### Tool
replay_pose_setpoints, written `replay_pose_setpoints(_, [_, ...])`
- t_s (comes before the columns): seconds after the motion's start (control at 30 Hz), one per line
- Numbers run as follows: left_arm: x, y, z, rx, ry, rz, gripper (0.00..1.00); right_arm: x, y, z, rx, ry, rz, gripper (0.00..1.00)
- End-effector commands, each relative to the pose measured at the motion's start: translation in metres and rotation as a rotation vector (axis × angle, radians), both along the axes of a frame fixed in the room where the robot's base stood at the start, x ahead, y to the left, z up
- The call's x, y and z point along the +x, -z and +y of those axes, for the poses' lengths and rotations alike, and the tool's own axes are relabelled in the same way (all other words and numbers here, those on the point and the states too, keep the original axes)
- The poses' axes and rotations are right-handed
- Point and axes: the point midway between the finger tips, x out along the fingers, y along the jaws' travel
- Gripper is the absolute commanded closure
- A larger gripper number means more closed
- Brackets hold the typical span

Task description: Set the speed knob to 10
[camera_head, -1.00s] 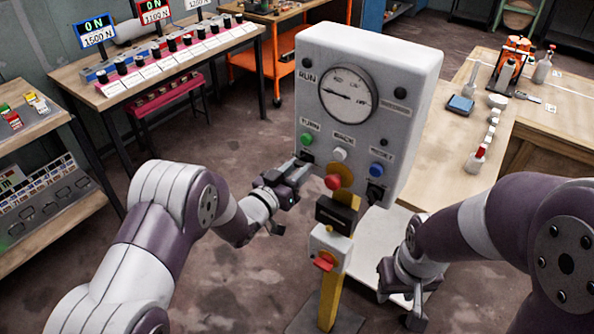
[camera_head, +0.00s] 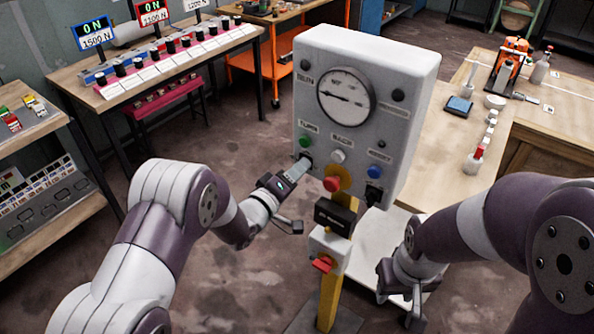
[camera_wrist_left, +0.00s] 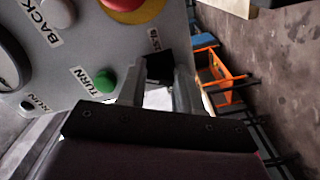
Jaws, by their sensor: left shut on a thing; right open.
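The grey control box (camera_head: 410,75) stands on a yellow post, with a round dial (camera_head: 346,95) on its face. A small black knob (camera_head: 304,155) sits at the box's lower left, below the green button. My left gripper (camera_head: 302,164) is shut on this knob. In the left wrist view the knob (camera_wrist_left: 160,66) shows between the two fingertips, beside a small label I cannot read clearly. The fingers hide part of the knob, and its setting cannot be read. My right gripper (camera_head: 401,297) is open and empty, low to the right of the post.
Close to my left gripper are the green button (camera_head: 305,141) and the red mushroom button (camera_head: 332,184) on its yellow base. A second black knob (camera_head: 374,195) sits at the lower right. A smaller box (camera_head: 328,250) is lower on the post.

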Motion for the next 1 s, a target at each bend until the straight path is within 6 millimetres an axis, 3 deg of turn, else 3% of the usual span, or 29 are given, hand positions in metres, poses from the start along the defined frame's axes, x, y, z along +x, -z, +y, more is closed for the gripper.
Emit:
replay_pose_setpoints(0.5, [-0.0004,-0.0012,-0.0002,-0.301,-0.001,0.222,0.96,0.0000,-0.0083,0.0000,0.000,0.000,0.000,0.57])
replay_pose_setpoints(1.0, [-0.0005,-0.0012,-0.0002,-0.382,-0.001,0.279,0.96,0.0000,-0.0099,0.0000,0.000,0.000,0.000,0.57])
